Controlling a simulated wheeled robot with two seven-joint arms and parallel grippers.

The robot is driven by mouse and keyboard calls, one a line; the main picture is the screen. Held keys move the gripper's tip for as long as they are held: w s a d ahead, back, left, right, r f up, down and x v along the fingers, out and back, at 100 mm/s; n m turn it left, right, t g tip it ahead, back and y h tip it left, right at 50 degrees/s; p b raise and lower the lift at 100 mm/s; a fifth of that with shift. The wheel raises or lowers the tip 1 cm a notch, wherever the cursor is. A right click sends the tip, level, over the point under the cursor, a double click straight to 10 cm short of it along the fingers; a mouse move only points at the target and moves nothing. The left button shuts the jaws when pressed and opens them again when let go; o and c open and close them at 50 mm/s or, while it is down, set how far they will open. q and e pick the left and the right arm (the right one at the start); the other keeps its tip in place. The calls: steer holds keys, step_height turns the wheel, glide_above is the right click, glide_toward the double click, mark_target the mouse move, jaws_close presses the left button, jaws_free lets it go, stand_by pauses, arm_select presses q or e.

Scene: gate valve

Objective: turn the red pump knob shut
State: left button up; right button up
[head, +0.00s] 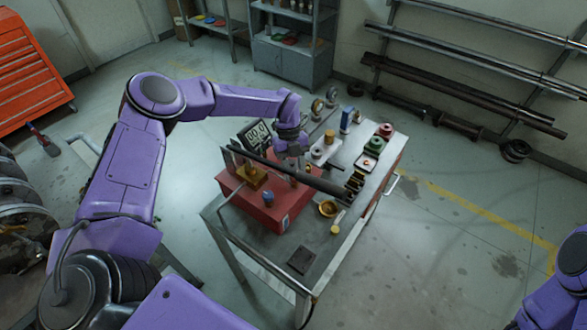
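The red pump box (290,213) sits on the metal workbench. A long dark bar lies across its top, with brass fittings and a small blue knob (268,198) beside it. I cannot make out a red knob on the pump; it may be hidden behind my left gripper or blend with the red box. My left gripper (294,157) reaches down over the back of the pump, close to the dark bar. Its fingers are too small and covered to tell open from shut or whether they touch anything. Only part of my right arm shows at the lower right; its gripper is out of view.
A digital display (256,133) stands behind the pump. The workbench (325,245) also holds a brass bowl (328,208), a dark square plate (301,260) and several small parts. A red tool cabinet (30,70) stands far left. The floor right of the bench is open.

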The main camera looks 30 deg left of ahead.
arm_select(q)
steer(key=shift+w+d+f+m+g+y+b, duration=0.1)
steer(key=shift+m+g+y+b, duration=0.1)
steer(key=shift+m+b, duration=0.5)
steer(key=shift+f+m+g+y+b, duration=0.1)
steer(key=shift+m+y+b, duration=0.1)
steer(key=shift+m+b, duration=0.45)
steer(key=shift+m+y+b, duration=0.3)
steer(key=shift+m+b, duration=0.3)
steer(key=shift+m, duration=0.25)
steer(key=m, duration=0.1)
steer(key=m+y, duration=0.1)
steer(key=shift+d+r+m+g+b, duration=0.15)
steer(key=shift+m+g+b, duration=0.25)
steer(key=m+y, duration=0.1)
steer(key=m, duration=0.1)
steer(key=shift+d+r+m, duration=0.1)
steer(key=shift+m, duration=0.2)
steer(key=m+y, duration=0.1)
steer(key=m, duration=0.1)
steer(key=shift+d+m, duration=0.1)
steer(key=shift+m, duration=0.3)
steer(key=m+y, duration=0.1)
steer(key=m, duration=0.2)
steer(key=shift+d+r+t+p, duration=0.1)
steer(key=shift+t+p, duration=0.25)
steer(key=shift+t, duration=0.05)
steer(key=shift+d+m+t+y+p, duration=0.1)
steer(key=shift+m+t+y+p, duration=0.5)
steer(key=shift+m, duration=1.4)
